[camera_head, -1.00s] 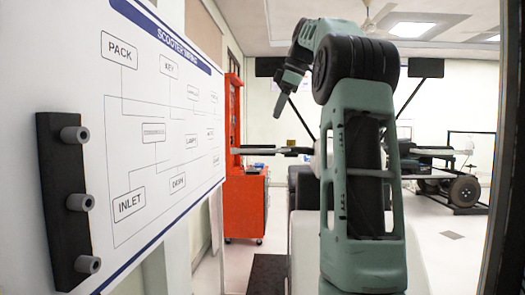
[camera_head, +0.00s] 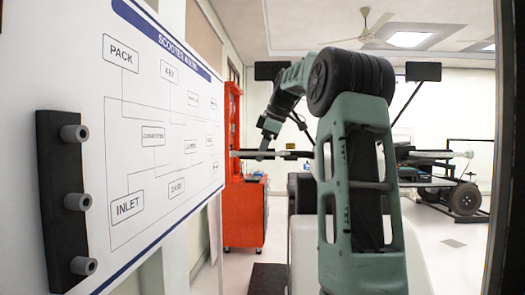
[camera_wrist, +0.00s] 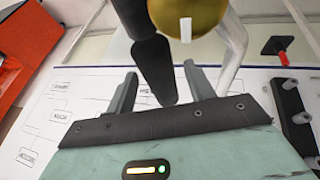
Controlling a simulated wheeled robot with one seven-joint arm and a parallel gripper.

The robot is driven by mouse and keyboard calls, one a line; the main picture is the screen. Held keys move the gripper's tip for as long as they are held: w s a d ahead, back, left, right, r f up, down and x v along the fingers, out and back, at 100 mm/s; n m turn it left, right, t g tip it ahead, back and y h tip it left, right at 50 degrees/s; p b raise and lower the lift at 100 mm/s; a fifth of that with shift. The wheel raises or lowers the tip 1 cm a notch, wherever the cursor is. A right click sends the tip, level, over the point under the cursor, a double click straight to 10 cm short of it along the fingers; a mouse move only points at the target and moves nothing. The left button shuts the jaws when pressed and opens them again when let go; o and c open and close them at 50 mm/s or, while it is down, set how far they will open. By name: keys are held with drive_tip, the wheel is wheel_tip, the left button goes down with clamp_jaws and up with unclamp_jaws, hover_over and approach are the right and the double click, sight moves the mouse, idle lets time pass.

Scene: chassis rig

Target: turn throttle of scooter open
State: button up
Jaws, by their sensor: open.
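The scooter's handlebar shows in the head view, with a dark grip (camera_head: 291,154) at its left end. In the wrist view a long dark grip (camera_wrist: 155,68) reaches down from the top, its rounded end between my fingers. I cannot tell for certain that this is the throttle. My gripper (camera_head: 264,150) is at the left end of the handlebar in the head view. In the wrist view my gripper (camera_wrist: 162,88) is open, with one finger on each side of the grip. A gap shows on the right; contact is unclear. A gold round part (camera_wrist: 188,18) with a white mark sits beside the grip.
A pale bent bar (camera_wrist: 234,55) runs close to the right finger in the wrist view. A wiring board (camera_head: 165,125) with a black peg strip (camera_head: 58,200) stands at left. A red cabinet (camera_head: 245,215) is behind the handlebar. Two mirrors (camera_head: 423,71) rise above the scooter.

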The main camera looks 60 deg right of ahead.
drive_tip(key=c, duration=1)
drive_tip(key=shift+o, duration=0.2)
